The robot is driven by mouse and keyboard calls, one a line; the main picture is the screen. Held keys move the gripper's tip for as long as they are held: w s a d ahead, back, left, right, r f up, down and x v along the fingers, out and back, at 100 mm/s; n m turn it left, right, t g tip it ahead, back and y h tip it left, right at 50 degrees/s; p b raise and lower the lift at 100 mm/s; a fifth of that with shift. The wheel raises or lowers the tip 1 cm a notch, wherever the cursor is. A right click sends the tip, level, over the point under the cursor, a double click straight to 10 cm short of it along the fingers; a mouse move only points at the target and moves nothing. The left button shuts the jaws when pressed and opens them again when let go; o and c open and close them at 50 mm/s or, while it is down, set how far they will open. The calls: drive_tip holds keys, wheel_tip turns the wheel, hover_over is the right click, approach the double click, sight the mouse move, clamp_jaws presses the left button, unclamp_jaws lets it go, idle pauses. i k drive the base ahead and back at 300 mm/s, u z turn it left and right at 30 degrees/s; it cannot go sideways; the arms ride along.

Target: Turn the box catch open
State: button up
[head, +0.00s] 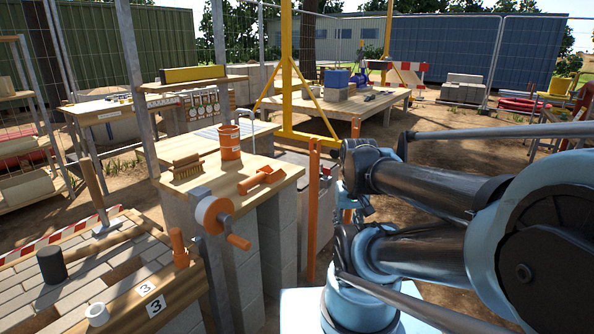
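In the head view I cannot make out a box catch for certain. A grey box-like block (297,160) stands behind the wooden-topped bench, partly hidden by orange posts and my arm. A small red part (327,171) shows at its right side, too small to identify. My arm fills the right of the view. What seems to be my gripper (365,207) shows as a small, dark bluish part at the arm's far end, mostly hidden by the arm links. Its fingers cannot be made out, and I see nothing held.
A block bench (285,168) carries a brush (188,168), an orange cup (230,142) and an orange scoop (261,180). An orange crank wheel (214,215) is at its front. Orange posts (312,215) stand close left of my arm. Sandy ground lies behind.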

sight(325, 172)
drive_tip(key=z, duration=0.3)
drive_tip(key=i, duration=1)
drive_tip(key=z, duration=0.3)
